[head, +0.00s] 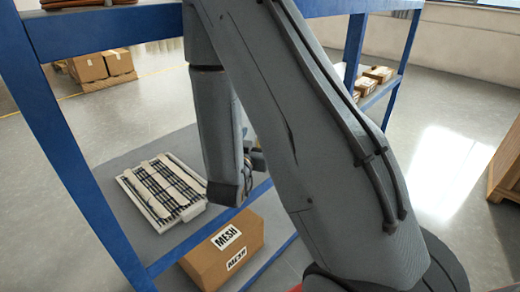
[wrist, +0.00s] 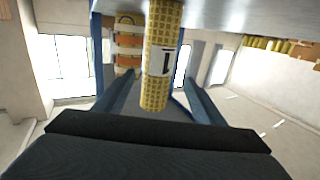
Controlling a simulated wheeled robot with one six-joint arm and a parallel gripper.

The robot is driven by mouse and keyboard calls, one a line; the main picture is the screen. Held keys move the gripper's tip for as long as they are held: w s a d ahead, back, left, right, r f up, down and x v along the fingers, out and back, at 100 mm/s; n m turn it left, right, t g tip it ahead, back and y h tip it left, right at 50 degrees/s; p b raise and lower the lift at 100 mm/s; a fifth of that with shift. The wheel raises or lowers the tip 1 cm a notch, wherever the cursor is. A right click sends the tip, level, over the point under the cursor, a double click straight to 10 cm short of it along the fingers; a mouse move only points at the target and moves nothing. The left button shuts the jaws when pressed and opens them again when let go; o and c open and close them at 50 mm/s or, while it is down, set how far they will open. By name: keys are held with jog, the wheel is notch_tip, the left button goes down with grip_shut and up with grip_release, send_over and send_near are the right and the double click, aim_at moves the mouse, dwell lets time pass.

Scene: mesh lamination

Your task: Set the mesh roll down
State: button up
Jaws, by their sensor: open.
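The mesh roll (wrist: 158,70) is a yellow, grid-patterned cylinder with a white label bearing a dark mark. In the wrist view it stands between the two dark fingers of my gripper (wrist: 161,88), with gaps on both sides. The fingers are open. One end of the roll meets or overlaps a grey surface (wrist: 225,12) at the top of the picture; I cannot tell if they touch. In the head view my gripper (head: 252,172) is mostly hidden behind my arm, and the roll is not visible there.
A cardboard box marked MESH (head: 228,258) sits below the arm. A white slatted panel (head: 160,190) lies left of it on a grey surface. Blue rack posts (head: 75,170) and beams stand around my arm. Orange-and-white rolls (wrist: 127,45) are left of the mesh roll.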

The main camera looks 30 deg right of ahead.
jog(key=a+y, duration=0.1)
jog(key=y, duration=0.1)
jog(key=w+a+f+g+y, duration=0.1)
jog(key=a, duration=0.1)
jog(key=w+a+f+n+g+y, duration=0.1)
jog(key=y, duration=0.1)
jog(key=shift+a+y, duration=0.2)
jog(key=shift+y, duration=0.1)
jog(key=s+a+n+g+y, duration=0.1)
jog(key=a, duration=0.1)
jog(key=s+a+g+y, duration=0.1)
jog(key=y, duration=0.1)
jog(key=s+a+n+y, duration=0.1)
jog(key=s+a, duration=0.1)
jog(key=shift+a+n+g+y, duration=0.3)
jog(key=shift+g, duration=0.1)
jog(key=s+r+n+g+y, duration=0.1)
jog(key=s+g, duration=0.3)
jog(key=s, duration=0.7)
jog(key=s+a+r+n+g, duration=0.1)
jog(key=s+r+n+g, duration=0.2)
jog(key=s, duration=0.8)
jog(key=shift+s+a+r+g+y, duration=0.15)
jog(key=shift+r+g+y, duration=0.25)
jog(key=shift+r+g, duration=0.2)
